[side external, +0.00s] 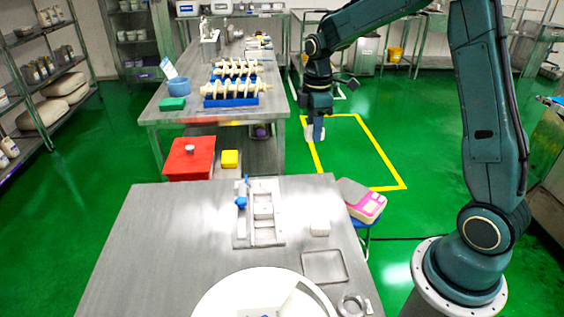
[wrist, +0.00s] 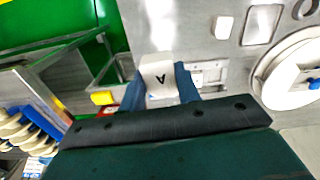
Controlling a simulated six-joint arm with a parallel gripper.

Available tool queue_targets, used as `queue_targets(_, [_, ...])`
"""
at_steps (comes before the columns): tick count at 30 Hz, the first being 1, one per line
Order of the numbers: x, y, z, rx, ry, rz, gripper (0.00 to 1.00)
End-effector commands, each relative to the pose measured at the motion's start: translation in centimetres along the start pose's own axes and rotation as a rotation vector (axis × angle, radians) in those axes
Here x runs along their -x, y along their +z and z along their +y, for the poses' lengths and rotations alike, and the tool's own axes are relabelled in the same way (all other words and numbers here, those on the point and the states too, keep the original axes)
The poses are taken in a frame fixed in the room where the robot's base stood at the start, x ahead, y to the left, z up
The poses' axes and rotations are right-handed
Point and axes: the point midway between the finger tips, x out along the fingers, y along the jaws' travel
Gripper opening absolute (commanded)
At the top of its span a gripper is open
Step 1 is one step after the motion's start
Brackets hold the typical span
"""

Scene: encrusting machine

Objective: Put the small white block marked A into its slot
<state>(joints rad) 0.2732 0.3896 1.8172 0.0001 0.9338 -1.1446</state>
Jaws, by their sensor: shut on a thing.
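The white block marked A (wrist: 157,76) is between the two blue fingers of my gripper (wrist: 160,84), its letter facing the wrist camera. In the side view my gripper (side external: 317,128) points down, shut on the white block (side external: 309,133), over the green floor beyond the steel table. A pale slotted fixture (side external: 240,238) lies on the near table, left of and nearer the camera than my gripper. It also shows partly in the wrist view (wrist: 211,72), beyond the right finger. I cannot tell which compartment is A's slot.
Another white block (side external: 320,229) lies right of the fixture, near a shallow square tray (side external: 324,266), a metal ring (side external: 354,306) and a large white round bowl (side external: 215,300). A red box (side external: 190,160) sits behind the table.

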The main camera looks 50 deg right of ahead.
Motion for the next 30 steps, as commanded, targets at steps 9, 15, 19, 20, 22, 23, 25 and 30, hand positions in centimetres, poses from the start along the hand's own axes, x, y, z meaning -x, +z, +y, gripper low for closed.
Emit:
queue_targets(9, [-3.9,-6.0,-3.5,-0.018,-0.005,-0.003,0.09])
queue_targets(15, [-6.9,-10.1,-7.2,-0.04,-0.004,-0.003,0.09])
queue_targets(19, [-8.7,-12.3,-9.7,-0.055,-0.003,-0.003,0.09])
queue_targets(20, [-9.1,-12.8,-10.2,-0.059,-0.003,-0.003,0.09])
queue_targets(22, [-9.8,-13.6,-11.4,-0.065,-0.002,-0.003,0.09])
queue_targets(23, [-10.1,-13.9,-11.8,-0.069,-0.003,-0.003,0.09])
queue_targets(25, [-10.6,-14.5,-12.7,-0.075,-0.002,-0.002,0.09])
queue_targets(30, [-11.4,-15.2,-13.9,-0.084,-0.001,-0.001,0.09])
